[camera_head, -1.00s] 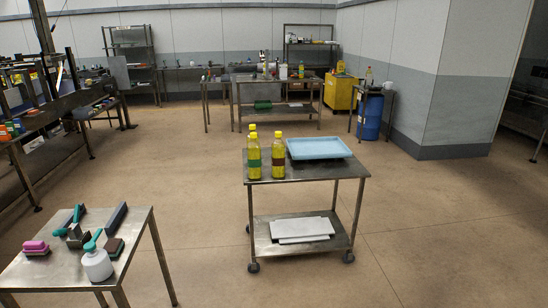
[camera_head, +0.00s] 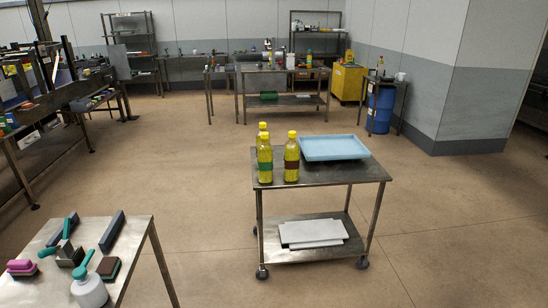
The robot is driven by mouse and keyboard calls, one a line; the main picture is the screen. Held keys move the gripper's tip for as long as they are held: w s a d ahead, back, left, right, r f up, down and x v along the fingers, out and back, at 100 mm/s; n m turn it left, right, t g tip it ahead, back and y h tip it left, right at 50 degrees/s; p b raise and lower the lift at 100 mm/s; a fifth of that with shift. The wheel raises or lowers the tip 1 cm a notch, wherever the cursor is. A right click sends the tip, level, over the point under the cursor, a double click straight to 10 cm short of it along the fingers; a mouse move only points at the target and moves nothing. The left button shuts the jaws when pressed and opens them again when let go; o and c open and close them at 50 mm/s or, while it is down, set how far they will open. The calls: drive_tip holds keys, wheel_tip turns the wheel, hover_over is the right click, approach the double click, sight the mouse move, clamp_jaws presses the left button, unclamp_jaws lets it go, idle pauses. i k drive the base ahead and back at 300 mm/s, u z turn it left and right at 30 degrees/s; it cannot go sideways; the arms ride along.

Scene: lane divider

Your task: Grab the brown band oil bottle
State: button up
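The brown band oil bottle (camera_head: 291,158) stands upright on a metal cart (camera_head: 340,171), yellow with a yellow cap and a dark brown band. Just to its left stands a similar yellow bottle with a green band (camera_head: 265,160). A third yellow-capped bottle (camera_head: 262,129) is mostly hidden behind the green band one, so its band cannot be made out. My gripper is not in view.
A light blue tray (camera_head: 334,148) lies on the cart right of the bottles. White slabs (camera_head: 312,234) lie on its lower shelf. A metal table (camera_head: 137,255) with brushes and a white spray bottle (camera_head: 89,291) stands at front left. Open floor surrounds the cart.

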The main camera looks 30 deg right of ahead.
sight(292, 149)
drive_tip(key=u, duration=0.4)
drive_tip(key=i, duration=1.25)
drive_tip(key=u, duration=0.1)
